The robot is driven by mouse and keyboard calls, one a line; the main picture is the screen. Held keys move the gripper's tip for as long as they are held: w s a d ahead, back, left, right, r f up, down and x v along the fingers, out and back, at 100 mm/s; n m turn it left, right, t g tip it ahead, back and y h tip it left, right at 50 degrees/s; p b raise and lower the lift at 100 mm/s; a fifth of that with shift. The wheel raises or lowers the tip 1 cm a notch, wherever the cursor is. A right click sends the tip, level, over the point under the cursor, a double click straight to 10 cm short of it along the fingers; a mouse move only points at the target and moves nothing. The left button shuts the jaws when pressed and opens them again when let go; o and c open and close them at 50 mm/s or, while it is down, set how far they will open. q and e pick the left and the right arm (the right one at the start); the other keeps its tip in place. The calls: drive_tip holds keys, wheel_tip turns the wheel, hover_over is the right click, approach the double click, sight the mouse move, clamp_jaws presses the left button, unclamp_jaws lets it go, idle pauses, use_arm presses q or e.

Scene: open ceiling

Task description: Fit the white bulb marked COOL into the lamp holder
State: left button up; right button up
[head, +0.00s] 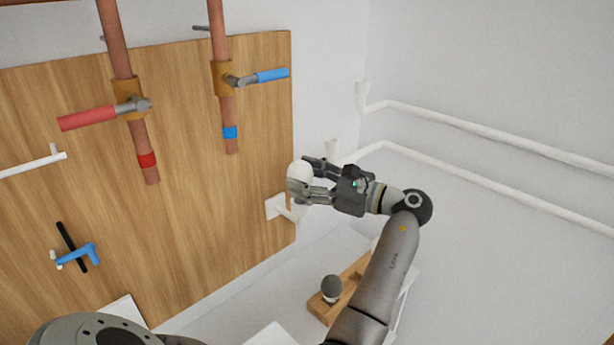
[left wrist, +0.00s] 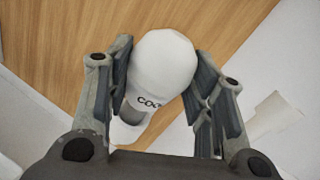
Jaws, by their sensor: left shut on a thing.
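My left gripper (head: 312,180) is shut on the white bulb (head: 298,171), in front of the wooden board. In the left wrist view the bulb (left wrist: 163,65) sits between the two fingers (left wrist: 160,88) of that gripper, with part of the word COOL readable on its lower part. A white wall fitting, which looks like the lamp holder (head: 276,206), is on the board's right edge, just below the bulb. A white shape shows below the bulb in the wrist view. I cannot tell whether bulb and holder touch. My right gripper is not in view.
The wooden board (head: 200,200) carries copper pipes with a red-handled valve (head: 90,117) and a blue-handled valve (head: 265,76). White pipes (head: 470,130) run along the right wall. A wooden rack (head: 320,308) below holds a dark grey bulb (head: 331,287).

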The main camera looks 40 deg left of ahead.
use_arm(q)
drive_tip(key=shift+f, duration=0.75)
drive_tip(key=o, duration=1.1)
drive_tip(key=v, duration=0.7)
drive_tip(key=shift+d, duration=0.25)
